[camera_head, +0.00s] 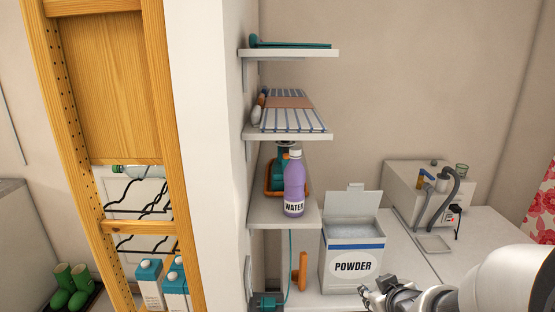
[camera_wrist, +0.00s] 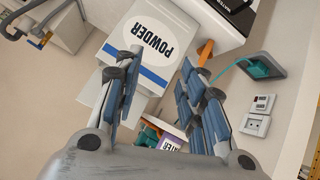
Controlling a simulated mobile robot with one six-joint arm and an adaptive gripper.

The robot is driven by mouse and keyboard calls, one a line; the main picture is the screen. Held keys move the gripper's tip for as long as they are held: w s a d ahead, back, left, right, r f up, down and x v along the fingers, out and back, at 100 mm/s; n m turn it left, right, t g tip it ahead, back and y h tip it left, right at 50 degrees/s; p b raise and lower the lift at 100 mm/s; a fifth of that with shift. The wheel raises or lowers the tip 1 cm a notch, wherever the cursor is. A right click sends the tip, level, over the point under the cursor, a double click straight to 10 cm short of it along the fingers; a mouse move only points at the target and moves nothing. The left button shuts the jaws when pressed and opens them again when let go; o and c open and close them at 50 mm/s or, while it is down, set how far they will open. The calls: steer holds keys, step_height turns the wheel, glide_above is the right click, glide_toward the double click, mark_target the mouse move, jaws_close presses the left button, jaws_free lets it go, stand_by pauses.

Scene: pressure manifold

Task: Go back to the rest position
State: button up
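My gripper (camera_head: 369,290) is at the lower right in the head view, in front of the powder box. In the wrist view its blue-padded fingers (camera_wrist: 158,95) are spread apart with nothing between them. The white box marked POWDER (camera_head: 352,250) stands with its lid up and a blue stripe across its front. It shows upside down in the wrist view (camera_wrist: 150,45), beyond the fingers and apart from them as far as I can tell.
A purple WATER bottle (camera_head: 294,188) stands on the lowest wall shelf (camera_head: 268,213). Two more shelves hang above it. A white appliance with hoses (camera_head: 420,190) sits at the back right. A wooden frame (camera_head: 112,80) and white pillar (camera_head: 205,150) stand at left.

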steer(key=s+a+r+m+g, duration=0.1)
steer(key=s+a+r, duration=0.1)
steer(key=s, duration=0.6)
steer(key=s+a+r+m+g, duration=0.1)
steer(key=s+a+r+g, duration=0.1)
steer(key=s, duration=0.7)
steer(key=s+a+r+m+g, duration=0.1)
steer(key=s+a+r, duration=0.3)
steer(key=s, duration=0.4)
steer(key=shift+s+a+m+g+y, duration=0.3)
steer(key=shift+a+m+g+y, duration=0.15)
steer(key=shift+g, duration=0.25)
steer(key=shift+o, duration=0.3)
steer(key=shift+r, duration=0.1)
